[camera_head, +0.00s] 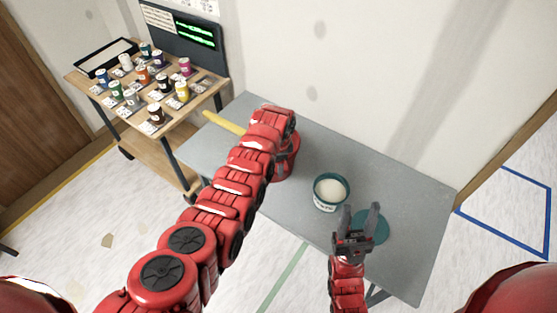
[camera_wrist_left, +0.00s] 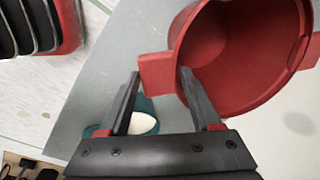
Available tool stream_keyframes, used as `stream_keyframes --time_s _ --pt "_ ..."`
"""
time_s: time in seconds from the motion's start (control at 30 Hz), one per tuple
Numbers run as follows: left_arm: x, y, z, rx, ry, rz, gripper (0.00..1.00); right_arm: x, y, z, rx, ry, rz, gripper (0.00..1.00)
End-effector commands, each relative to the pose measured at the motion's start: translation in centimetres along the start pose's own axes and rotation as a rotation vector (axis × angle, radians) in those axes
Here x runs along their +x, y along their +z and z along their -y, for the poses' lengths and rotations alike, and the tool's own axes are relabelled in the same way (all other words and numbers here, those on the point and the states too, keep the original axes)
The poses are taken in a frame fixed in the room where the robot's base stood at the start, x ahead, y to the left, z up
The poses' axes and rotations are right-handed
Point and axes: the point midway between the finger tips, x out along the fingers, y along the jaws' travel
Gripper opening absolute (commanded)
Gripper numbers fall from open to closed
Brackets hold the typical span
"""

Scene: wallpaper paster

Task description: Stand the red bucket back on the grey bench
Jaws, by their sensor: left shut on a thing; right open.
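The red bucket (camera_head: 287,160) shows in the head view at the back left of the grey bench (camera_head: 310,145), mostly hidden behind my left arm. In the left wrist view the bucket (camera_wrist_left: 235,55) shows its empty inside. My left gripper (camera_wrist_left: 160,72) has its fingers on either side of a red tab at the bucket's rim and is shut on it. I cannot tell whether the bucket's base touches the bench. My right gripper (camera_head: 361,208) is open and empty over the bench's front right part.
A teal tub (camera_head: 330,192) of white paste stands mid-bench, close to the right gripper. A teal disc (camera_head: 372,228) lies beside that gripper. A yellow handle (camera_head: 223,122) lies at the left. A wooden cart (camera_head: 125,95) with several paint pots stands left. The bench's right end is clear.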

Motion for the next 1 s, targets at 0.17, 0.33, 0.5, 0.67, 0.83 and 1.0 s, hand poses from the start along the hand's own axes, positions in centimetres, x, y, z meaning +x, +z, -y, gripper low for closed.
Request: stream_keyframes --time_s 0.17,0.33,0.5,0.67,0.83,1.0 --pt "0.0 0.0 0.1 -0.001 -0.003 -0.001 0.00 -0.1 0.0 0.0 0.000 0.000 0.000 0.50" --pt "0.2 0.0 0.1 -0.001 -0.003 -0.001 0.72 -0.3 0.1 0.0 0.000 0.000 0.000 0.50" --pt "0.2 0.0 0.1 -0.001 -0.003 -0.001 0.94 -0.3 0.0 0.0 0.000 0.000 0.000 0.50" --pt "0.2 0.0 0.1 -0.001 -0.002 -0.001 0.94 -0.3 0.1 0.0 0.000 0.000 0.000 0.50" --pt "-0.2 0.0 0.1 -0.001 -0.003 -0.001 0.94 -0.1 0.0 0.0 0.000 0.000 0.000 0.50" --pt "-1.2 -0.1 0.3 0.000 -0.007 -0.003 0.94 -0.6 0.1 0.0 0.000 0.000 0.000 0.50"
